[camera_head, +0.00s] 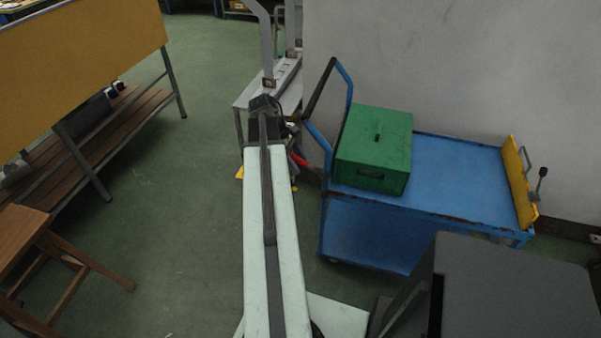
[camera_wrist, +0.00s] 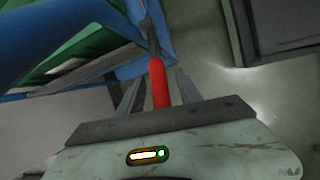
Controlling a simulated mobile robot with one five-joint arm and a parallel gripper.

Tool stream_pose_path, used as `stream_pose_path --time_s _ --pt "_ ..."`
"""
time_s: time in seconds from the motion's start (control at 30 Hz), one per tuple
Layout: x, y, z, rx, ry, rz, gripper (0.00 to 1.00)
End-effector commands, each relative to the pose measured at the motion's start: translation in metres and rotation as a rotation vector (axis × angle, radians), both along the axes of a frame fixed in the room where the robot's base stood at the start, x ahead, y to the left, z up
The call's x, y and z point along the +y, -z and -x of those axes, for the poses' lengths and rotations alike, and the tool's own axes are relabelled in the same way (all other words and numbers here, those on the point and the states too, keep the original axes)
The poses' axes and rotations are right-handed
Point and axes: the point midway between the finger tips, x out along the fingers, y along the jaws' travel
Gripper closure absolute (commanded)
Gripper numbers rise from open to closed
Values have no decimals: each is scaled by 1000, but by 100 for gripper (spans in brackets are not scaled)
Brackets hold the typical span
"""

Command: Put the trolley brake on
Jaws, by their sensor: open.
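The blue trolley (camera_head: 455,180) stands right of centre in the head view, with its push handle at its left end. A red-handled lever (camera_head: 298,160) shows beside that end, partly hidden by my arm. In the wrist view the red grip (camera_wrist: 158,75) points toward my gripper (camera_wrist: 157,92), its grey shaft running up to the blue frame. The open fingers lie on either side of the grip; I cannot tell whether they touch it. A second lever with a dark knob (camera_head: 541,178) stands by the yellow plate (camera_head: 519,182) at the trolley's right end.
A green box (camera_head: 374,150) sits on the trolley's top deck. A grey-white bench (camera_head: 262,92) stands behind my arm. A wooden stool (camera_head: 25,235) and a yellow-panelled table (camera_head: 85,70) are at left. Green floor (camera_head: 165,220) is clear between them and my arm.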

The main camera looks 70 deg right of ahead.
Motion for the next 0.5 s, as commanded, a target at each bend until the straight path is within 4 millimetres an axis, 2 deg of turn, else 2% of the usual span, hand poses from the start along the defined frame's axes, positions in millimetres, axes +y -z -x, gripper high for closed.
stream_pose_path --time_s 0.03,0.07,0.33,0.37,0.5 --pt "-1 13 3 0 1 0 59" --pt "-2 15 5 0 1 -1 59" --pt "-2 14 7 0 0 -1 59" --pt "-2 14 7 0 0 -1 61" --pt "-2 14 7 1 1 -1 100"
